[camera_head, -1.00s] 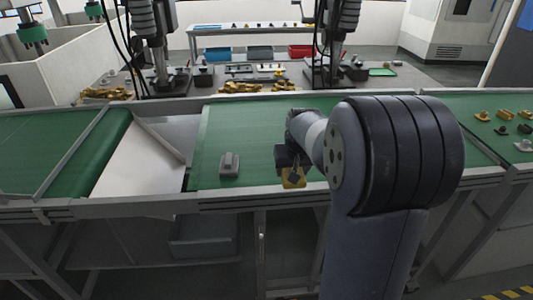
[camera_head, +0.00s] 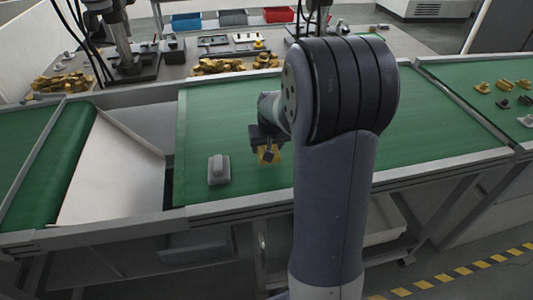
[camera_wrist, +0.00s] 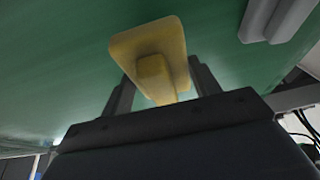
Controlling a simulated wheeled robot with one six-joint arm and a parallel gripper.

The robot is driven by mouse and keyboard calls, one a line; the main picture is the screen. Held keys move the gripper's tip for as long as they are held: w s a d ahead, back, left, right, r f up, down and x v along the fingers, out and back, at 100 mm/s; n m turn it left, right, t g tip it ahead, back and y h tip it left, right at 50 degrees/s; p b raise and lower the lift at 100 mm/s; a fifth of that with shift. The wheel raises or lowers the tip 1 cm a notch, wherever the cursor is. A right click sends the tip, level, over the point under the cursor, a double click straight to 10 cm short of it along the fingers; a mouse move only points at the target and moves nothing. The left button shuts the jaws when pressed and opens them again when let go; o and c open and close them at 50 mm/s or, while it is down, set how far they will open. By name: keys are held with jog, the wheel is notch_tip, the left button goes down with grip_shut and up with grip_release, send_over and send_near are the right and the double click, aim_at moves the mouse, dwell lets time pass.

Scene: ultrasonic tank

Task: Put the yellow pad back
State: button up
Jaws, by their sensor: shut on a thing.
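The yellow pad (camera_head: 268,154) is a flat plate with a raised block. It shows below my gripper (camera_head: 264,140), over the green belt of the middle conveyor. In the wrist view the yellow pad (camera_wrist: 146,38) has its block between the two dark fingers of my gripper (camera_wrist: 160,82), which is shut on it. The plate lies beyond the fingertips, towards the belt. I cannot tell whether the plate touches the belt. My arm hides part of the belt to the right.
A grey block (camera_head: 218,169) stands on the green belt (camera_head: 225,120) left of my gripper. It also shows in the wrist view (camera_wrist: 278,14). A pale chute (camera_head: 115,170) lies farther left. Several small parts (camera_head: 505,85) lie on the right belt. Yellow parts (camera_head: 222,66) lie on the table behind.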

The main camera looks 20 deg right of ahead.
jog(key=shift+f+p, duration=0.3)
jog(key=shift+f, duration=1.75)
jog(key=shift+f, duration=0.1)
jog(key=o, duration=0.9)
jog(key=shift+o, duration=0.2)
jog(key=b+v, duration=0.1)
jog(key=v, duration=1.1)
jog(key=shift+s, duration=0.1)
